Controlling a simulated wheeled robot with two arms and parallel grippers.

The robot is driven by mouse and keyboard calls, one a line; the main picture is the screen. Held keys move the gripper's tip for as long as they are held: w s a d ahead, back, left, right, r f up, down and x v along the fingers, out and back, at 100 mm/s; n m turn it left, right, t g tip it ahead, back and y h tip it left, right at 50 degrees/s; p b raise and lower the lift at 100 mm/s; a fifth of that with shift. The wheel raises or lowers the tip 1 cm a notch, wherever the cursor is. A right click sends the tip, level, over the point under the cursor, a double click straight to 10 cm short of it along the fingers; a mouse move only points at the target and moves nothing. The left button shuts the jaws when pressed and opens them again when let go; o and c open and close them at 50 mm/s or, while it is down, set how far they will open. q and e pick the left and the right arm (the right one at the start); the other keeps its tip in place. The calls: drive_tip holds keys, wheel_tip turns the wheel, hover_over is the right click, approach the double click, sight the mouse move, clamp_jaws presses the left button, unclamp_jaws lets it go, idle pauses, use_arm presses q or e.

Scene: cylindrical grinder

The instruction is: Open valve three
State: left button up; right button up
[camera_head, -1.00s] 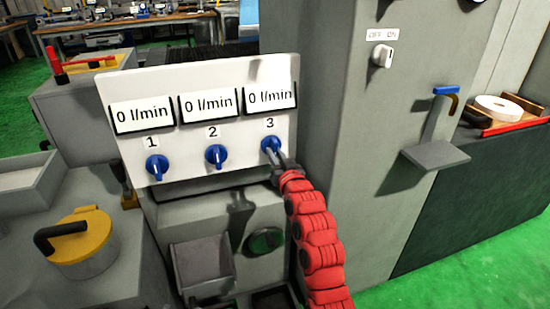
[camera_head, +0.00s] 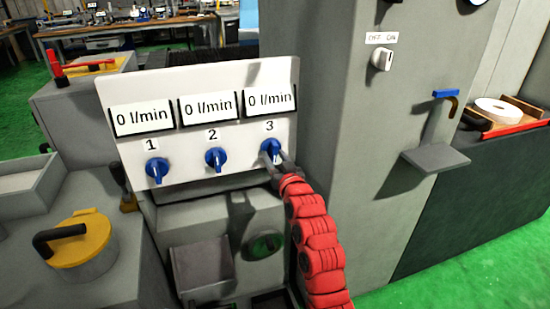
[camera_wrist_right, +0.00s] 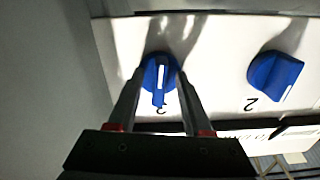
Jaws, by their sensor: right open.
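Valve three is a blue knob (camera_head: 270,150) under the label 3 on a white panel (camera_head: 225,80), and its display reads 0 l/min. My right gripper (camera_head: 277,154) is at this knob. In the right wrist view the two fingers of my right gripper (camera_wrist_right: 160,90) are apart, one on each side of the blue knob (camera_wrist_right: 159,72), whose white mark points toward the digit 3. Whether the fingers touch it I cannot tell. The knobs of valve one (camera_head: 157,169) and valve two (camera_head: 216,158) stand to the left, with displays also at 0 l/min. My left gripper is not seen.
A grey machine column (camera_head: 350,150) with an OFF/ON switch (camera_head: 382,58) rises right of the panel. A yellow lid with a black handle (camera_head: 85,245) is at lower left. A grey tray (camera_head: 205,268) sits below the panel.

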drive_tip(key=v, duration=1.7)
drive_tip(key=shift+s+p, duration=0.15)
drive_tip(key=shift+p, duration=0.25)
drive_tip(key=shift+d, duration=0.1)
